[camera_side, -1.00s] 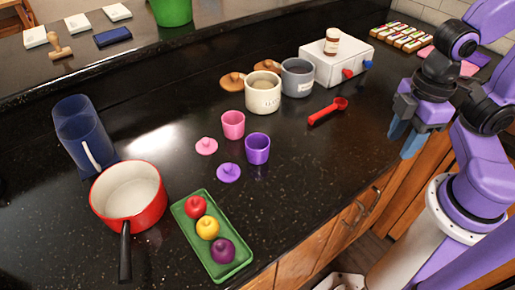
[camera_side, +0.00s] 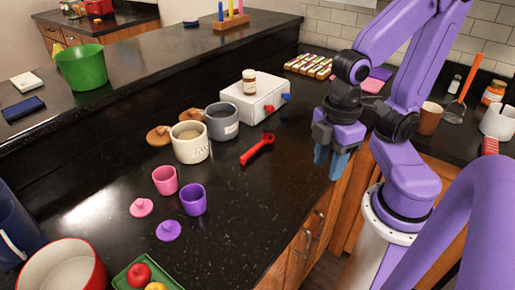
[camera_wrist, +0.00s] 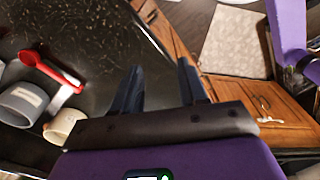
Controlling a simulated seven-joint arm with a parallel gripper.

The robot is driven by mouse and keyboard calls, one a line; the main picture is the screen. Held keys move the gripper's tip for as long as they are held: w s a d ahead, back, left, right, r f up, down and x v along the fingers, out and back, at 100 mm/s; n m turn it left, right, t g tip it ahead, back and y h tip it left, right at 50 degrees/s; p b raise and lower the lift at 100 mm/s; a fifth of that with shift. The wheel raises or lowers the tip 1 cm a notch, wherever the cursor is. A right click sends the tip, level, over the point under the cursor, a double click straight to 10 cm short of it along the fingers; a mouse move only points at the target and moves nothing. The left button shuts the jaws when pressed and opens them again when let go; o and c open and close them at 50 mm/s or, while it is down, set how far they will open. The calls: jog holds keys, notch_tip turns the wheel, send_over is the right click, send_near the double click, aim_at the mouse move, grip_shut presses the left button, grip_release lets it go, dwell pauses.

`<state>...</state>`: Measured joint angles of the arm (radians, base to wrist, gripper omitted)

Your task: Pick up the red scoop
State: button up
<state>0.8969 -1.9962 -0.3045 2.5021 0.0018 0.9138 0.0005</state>
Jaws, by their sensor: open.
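The red scoop (camera_side: 257,148) lies flat on the black counter, with its round bowl at the upper right end and its handle towards the lower left. It also shows at the left of the wrist view (camera_wrist: 50,68), close to the grey mug. My gripper (camera_side: 330,162) points down near the counter's front edge, to the right of the scoop and apart from it. In the wrist view its two fingers (camera_wrist: 158,78) are spread with nothing between them.
A grey mug (camera_side: 221,122) and a cream mug (camera_side: 191,143) stand left of the scoop. Pink (camera_side: 165,181) and purple (camera_side: 193,200) cups are nearer. Bare counter lies between scoop and gripper.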

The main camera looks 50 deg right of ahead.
jog(key=shift+o, duration=0.4)
notch_tip(320, 180, up, 5)
jog(key=n, duration=0.5)
send_over(251, 150)
notch_tip(251, 150, down, 12)
jog(key=shift+d+f, duration=0.1)
jog(key=shift+f, duration=2.65)
jog(key=shift+f, duration=0.25)
